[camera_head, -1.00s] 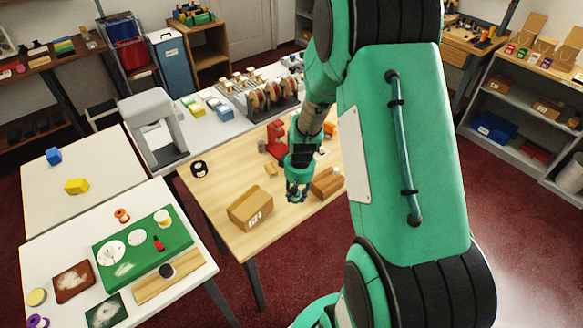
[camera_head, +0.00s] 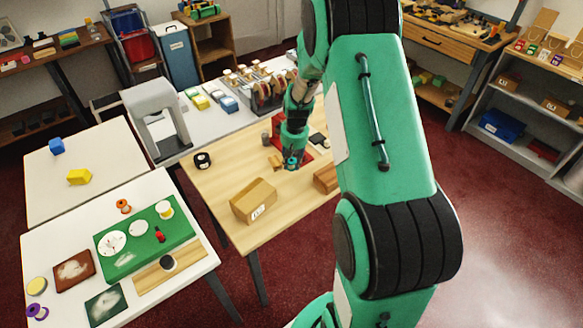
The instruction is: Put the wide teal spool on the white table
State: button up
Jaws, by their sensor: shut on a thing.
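My gripper (camera_head: 292,165) is over the wooden table, right of the cardboard box, and its fingers are small in this view. It is shut on a small teal thing (camera_head: 292,160) that I take to be the wide teal spool; the fingers hide most of it, and its shape is hard to tell. The white table (camera_head: 205,268) stands at the front left, left of the gripper and apart from it. It carries a green mat (camera_head: 125,262), and an orange spool (camera_head: 123,206) and a purple spool (camera_head: 36,311) lie on it.
The wooden table (camera_head: 235,165) carries a cardboard box (camera_head: 253,201), a black roll (camera_head: 203,160), a brown block (camera_head: 326,178) and a red device.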

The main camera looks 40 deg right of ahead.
aim_at(291, 166)
jog(key=shift+w+d, duration=0.1)
jog(key=shift+w, duration=0.15)
jog(key=shift+w+d+f, duration=0.1)
jog(key=shift+w+f, duration=0.05)
jog(key=shift+f, duration=0.15)
jog(key=shift+f+b, duration=0.65)
jog(key=shift+f, duration=0.85)
jog(key=shift+c, duration=0.2)
jog(key=shift+f, duration=0.15)
jog(key=o, duration=1)
jog(key=r, duration=0.4)
jog(key=r+p, duration=0.1)
jog(key=r, duration=0.3)
jog(key=s+r+p, duration=0.1)
jog(key=r, duration=0.3)
jog(key=shift+s+r, duration=0.1)
jog(key=shift+r, duration=0.05)
